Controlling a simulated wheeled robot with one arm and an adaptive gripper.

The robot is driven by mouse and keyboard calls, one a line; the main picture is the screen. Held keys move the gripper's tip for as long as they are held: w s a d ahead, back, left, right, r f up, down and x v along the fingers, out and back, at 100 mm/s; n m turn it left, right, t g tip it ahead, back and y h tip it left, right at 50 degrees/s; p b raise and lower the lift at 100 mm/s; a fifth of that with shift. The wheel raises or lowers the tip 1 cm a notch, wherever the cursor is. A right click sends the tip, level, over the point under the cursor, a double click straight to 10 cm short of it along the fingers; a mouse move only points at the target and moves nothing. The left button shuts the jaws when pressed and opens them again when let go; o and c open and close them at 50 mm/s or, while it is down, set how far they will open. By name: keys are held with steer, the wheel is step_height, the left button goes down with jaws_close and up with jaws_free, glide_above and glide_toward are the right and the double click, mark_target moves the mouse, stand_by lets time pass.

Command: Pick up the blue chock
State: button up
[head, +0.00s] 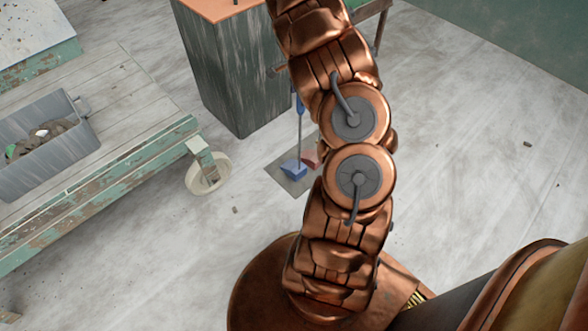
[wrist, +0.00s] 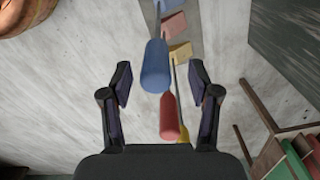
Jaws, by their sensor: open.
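The blue chock (head: 294,169) sits on a grey mat (head: 277,175) on the floor, left of my arm in the head view. A thin rod rises from it to a blue handle (head: 299,104). In the wrist view the blue chock (wrist: 168,5) is cut by the top edge, and its blue handle (wrist: 155,68) points up toward the camera. My gripper (wrist: 160,82) is open, with the blue handle showing between its fingertips; contact cannot be told. In the head view my arm hides the gripper.
A red chock (wrist: 173,25) and a yellow chock (wrist: 180,52) stand close by, with a red handle (wrist: 169,118) and a yellow handle (wrist: 184,132). A dark cabinet (head: 235,75) stands behind the mat. A bench (head: 125,95) with a grey bin (head: 45,165) is left.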

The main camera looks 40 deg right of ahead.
mark_target(300, 108)
steer(key=shift+s+f+b, duration=0.2)
steer(key=shift+f+b, duration=0.85)
steer(key=shift+f, duration=2.3)
steer(key=shift+c, duration=0.3)
steer(key=c, duration=1)
steer(key=shift+r, duration=0.1)
steer(key=shift+c, duration=0.5)
steer(key=shift+r, duration=0.1)
